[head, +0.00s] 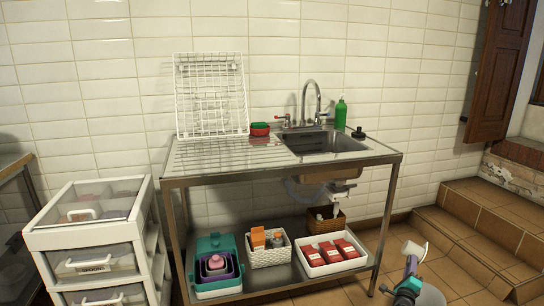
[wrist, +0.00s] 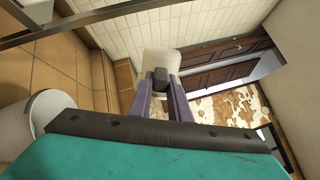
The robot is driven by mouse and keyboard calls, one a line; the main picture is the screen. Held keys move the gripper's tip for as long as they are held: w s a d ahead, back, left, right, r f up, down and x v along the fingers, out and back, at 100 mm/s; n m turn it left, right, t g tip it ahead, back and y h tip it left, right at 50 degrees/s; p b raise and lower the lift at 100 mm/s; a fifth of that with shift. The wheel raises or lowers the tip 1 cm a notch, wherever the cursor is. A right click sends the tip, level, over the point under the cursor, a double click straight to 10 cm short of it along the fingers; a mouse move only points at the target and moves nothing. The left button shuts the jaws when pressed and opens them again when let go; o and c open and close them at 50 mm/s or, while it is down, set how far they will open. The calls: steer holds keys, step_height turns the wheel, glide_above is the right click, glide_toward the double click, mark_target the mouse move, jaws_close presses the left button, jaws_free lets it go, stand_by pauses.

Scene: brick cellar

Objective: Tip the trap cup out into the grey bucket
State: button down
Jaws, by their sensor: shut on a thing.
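The white trap cup (head: 415,249) is held in my gripper (head: 412,263) at the lower right of the head view, in front of the step and clear of the sink table. It looks tilted there; its contents cannot be seen. In the wrist view the cup (wrist: 159,62) sits between the purple fingers of my gripper (wrist: 161,84), which are shut on it. The grey bucket (head: 432,296) shows only in part at the bottom edge of the head view, below the cup. A pale grey round wall at the left of the wrist view looks like the bucket (wrist: 38,122).
The metal sink table (head: 235,172) stands to the left, with an open pipe area (head: 338,188) under the basin. Its lower shelf holds a white tray of red boxes (head: 331,255) and baskets. Tiled steps (head: 470,250) rise at the right.

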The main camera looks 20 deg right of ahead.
steer(key=w+a+r+p, duration=0.3)
steer(key=a+r+p, duration=0.3)
steer(key=a+r, duration=0.4)
steer(key=w+a+r+p, duration=0.3)
steer(key=a+r+p, duration=0.2)
steer(key=a+r, duration=0.55)
steer(key=w+a+r+p, duration=0.3)
steer(key=a+r+p, duration=0.3)
steer(key=a+r, duration=0.45)
steer(key=s+a+r+p, duration=0.3)
steer(key=a+r+p, duration=0.3)
steer(key=a, duration=0.4)
steer(key=s+a+r+g+h+p, duration=0.1)
steer(key=s+a+r+p, duration=0.2)
steer(key=a+r+p, duration=0.3)
steer(key=s+a+r+m+p, duration=0.1)
steer(key=s+a+r+p, duration=0.2)
steer(key=a+r+p, duration=0.4)
steer(key=a+r, duration=0.1)
steer(key=a, duration=0.6)
steer(key=shift+r+g, duration=0.3)
steer(key=shift+r, duration=0.1)
steer(key=shift+s+f, duration=0.1)
step_height(320, 180, down, 5)
steer(key=b, duration=0.5)
